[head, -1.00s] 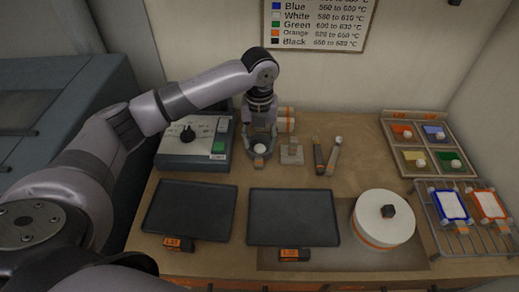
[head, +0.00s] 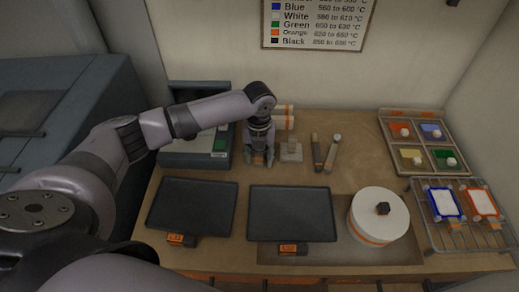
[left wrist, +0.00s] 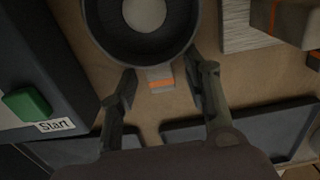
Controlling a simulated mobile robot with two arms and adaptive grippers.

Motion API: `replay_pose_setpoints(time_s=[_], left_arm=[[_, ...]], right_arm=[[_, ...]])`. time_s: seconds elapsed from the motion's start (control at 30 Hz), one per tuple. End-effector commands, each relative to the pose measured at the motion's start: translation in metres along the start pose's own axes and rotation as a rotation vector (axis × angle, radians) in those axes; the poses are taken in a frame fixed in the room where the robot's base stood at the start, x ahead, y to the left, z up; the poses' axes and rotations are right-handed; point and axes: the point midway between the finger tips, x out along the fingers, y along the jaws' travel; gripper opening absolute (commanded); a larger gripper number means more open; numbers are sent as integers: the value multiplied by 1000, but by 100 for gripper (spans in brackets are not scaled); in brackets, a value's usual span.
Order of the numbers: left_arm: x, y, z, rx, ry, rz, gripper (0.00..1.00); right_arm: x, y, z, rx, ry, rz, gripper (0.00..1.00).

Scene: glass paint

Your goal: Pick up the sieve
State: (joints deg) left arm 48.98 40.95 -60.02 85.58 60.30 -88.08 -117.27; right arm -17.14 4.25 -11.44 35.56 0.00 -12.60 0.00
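The sieve seems to be the dark round, bowl-like thing (left wrist: 190,22) with a pale round middle at the top of the left wrist view. A short pale tab with an orange stripe (left wrist: 160,80) sticks out from its near side. My left gripper (left wrist: 169,76) is open, with one finger on each side of this tab and gaps to both. In the head view my left gripper (head: 259,160) points down behind the dark trays and largely hides the round thing. My right gripper is in neither view.
Two dark trays (head: 192,207) (head: 291,213) lie in front. A control box (head: 195,158) with a green start button (left wrist: 28,103) stands left. A small pale block (head: 291,151) and two slim tools (head: 331,152) are close right. A white drum (head: 379,213) stands farther right.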

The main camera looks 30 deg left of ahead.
Motion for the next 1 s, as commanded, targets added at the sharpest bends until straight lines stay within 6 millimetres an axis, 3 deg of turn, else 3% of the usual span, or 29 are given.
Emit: replay_pose_setpoints(time_s=[0.6, 1.0], left_arm=[[-1, 0, 0, -1, 0, 0, 0], [-3, 0, 1, -1, -1, -1, 0]], right_arm=[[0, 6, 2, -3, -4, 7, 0], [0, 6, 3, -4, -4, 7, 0]])
